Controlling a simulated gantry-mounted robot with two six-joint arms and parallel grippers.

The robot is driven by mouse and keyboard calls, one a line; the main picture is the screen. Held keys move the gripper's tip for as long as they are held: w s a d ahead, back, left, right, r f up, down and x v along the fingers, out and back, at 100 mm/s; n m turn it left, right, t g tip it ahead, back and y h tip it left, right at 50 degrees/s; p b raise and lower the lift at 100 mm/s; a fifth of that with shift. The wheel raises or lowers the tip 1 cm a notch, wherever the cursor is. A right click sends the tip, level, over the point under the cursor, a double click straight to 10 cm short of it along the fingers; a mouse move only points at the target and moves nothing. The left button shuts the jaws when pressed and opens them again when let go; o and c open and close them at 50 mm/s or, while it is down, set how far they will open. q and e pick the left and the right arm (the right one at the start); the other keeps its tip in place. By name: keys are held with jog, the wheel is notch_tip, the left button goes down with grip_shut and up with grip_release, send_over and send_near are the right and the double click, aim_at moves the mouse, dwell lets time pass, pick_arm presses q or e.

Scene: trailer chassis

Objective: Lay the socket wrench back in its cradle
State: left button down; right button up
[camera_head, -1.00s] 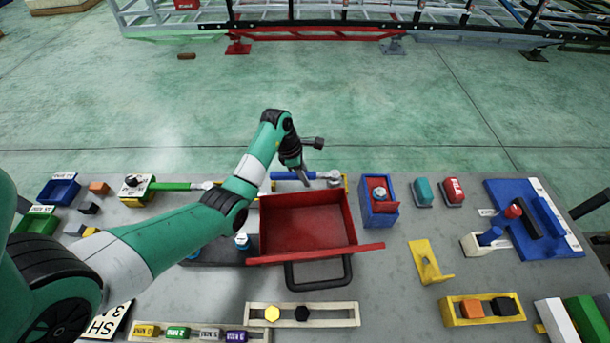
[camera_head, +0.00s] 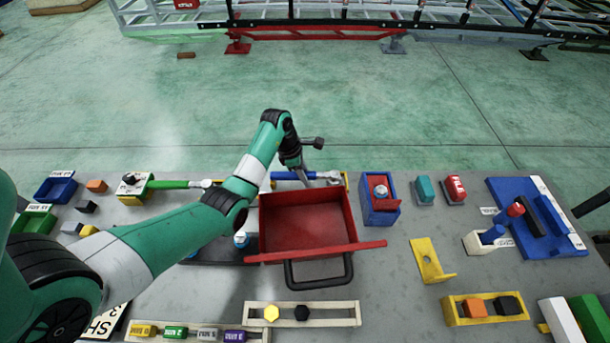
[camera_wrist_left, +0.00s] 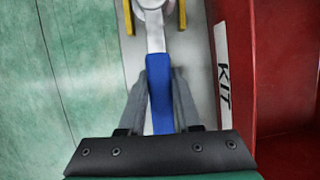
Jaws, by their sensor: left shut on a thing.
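The socket wrench (camera_head: 290,176) has a blue handle and a grey metal head, and it lies level along the back edge of the bench. Its blue handle (camera_wrist_left: 160,92) also shows in the left wrist view. My left gripper (camera_head: 303,173) is shut on the handle from above; its fingers (camera_wrist_left: 160,85) lie along both sides of it. The cradle's yellow prongs (camera_wrist_left: 128,16) stand on either side of the wrench's metal head. One yellow end (camera_head: 346,181) shows in the head view. I cannot tell whether the wrench rests fully on the cradle. My right gripper is out of view.
A red tray (camera_head: 264,225), labelled KIT in the wrist view, stands just in front of the wrench. A green-handled tool (camera_head: 175,184) lies to the left. A blue box (camera_head: 381,215) stands to the right. Open floor (camera_head: 400,115) lies behind the bench.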

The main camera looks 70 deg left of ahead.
pick_arm(q)
jog(key=shift+c, duration=0.2)
grip_release()
dwell(0.3)
notch_tip(320, 180, up, 8)
jog(key=p, duration=0.8)
dwell(0.5)
